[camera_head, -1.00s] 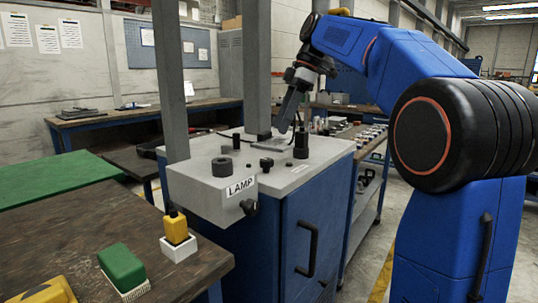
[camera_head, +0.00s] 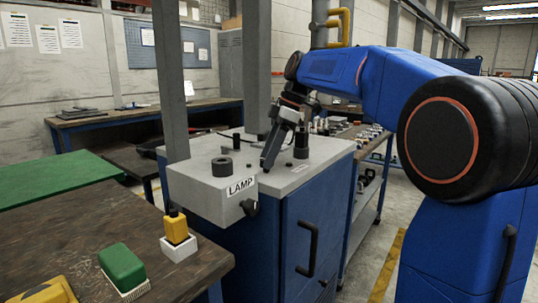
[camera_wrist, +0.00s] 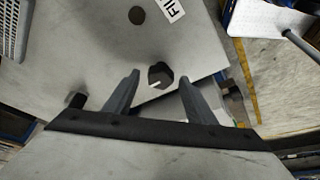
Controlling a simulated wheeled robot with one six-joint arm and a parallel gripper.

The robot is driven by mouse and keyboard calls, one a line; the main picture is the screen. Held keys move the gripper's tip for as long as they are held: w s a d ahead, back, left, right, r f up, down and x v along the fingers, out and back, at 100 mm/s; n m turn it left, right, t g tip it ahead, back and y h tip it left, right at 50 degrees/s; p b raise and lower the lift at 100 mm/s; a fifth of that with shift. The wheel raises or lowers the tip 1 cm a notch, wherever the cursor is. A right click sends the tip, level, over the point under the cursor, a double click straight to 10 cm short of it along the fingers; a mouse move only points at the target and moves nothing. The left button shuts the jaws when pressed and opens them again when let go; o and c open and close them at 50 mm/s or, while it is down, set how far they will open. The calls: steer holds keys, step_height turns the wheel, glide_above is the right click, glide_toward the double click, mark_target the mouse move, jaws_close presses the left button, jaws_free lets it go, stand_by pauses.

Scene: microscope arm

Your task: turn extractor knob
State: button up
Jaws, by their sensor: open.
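A black knob (camera_wrist: 160,75) with a white pointer line shows in the wrist view on a grey top plate. It lies between the tips of my gripper's two spread fingers (camera_wrist: 159,80); I cannot tell whether they touch it. In the head view my gripper (camera_head: 268,163) is low over the grey-topped blue cabinet (camera_head: 300,205), its finger angled down. A dark upright fitting (camera_head: 301,147) stands just right of it. No label reading extractor is legible, and which head-view part matches the wrist-view knob is unclear.
A black ring (camera_head: 222,167) and two grey posts (camera_head: 171,80) stand nearby.

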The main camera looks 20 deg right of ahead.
steer(key=shift+c, duration=0.5)
steer(key=c, duration=0.9)
steer(key=shift+c, duration=0.2)
steer(key=shift+m, duration=0.4)
steer(key=m, duration=0.2)
steer(key=m+t, duration=0.1)
steer(key=shift+s+m+t+h, duration=0.2)
steer(key=shift+m+t+h, duration=0.1)
steer(key=shift+m, duration=0.1)
steer(key=m, duration=0.2)
steer(key=m+t+h, duration=0.1)
steer(key=m, duration=0.1)
steer(key=shift+s+a+m, duration=0.1)
steer(key=shift+a+m, duration=0.1)
steer(key=shift+m, duration=0.1)
steer(key=m+t+h, duration=0.1)
steer(key=m+h, duration=0.1)
steer(key=m, duration=0.2)
steer(key=shift+a, duration=0.15)
steer(key=m, duration=0.2)
steer(key=m+h, duration=0.1)
steer(key=m, duration=0.1)
steer(key=shift+m+h, duration=0.3)
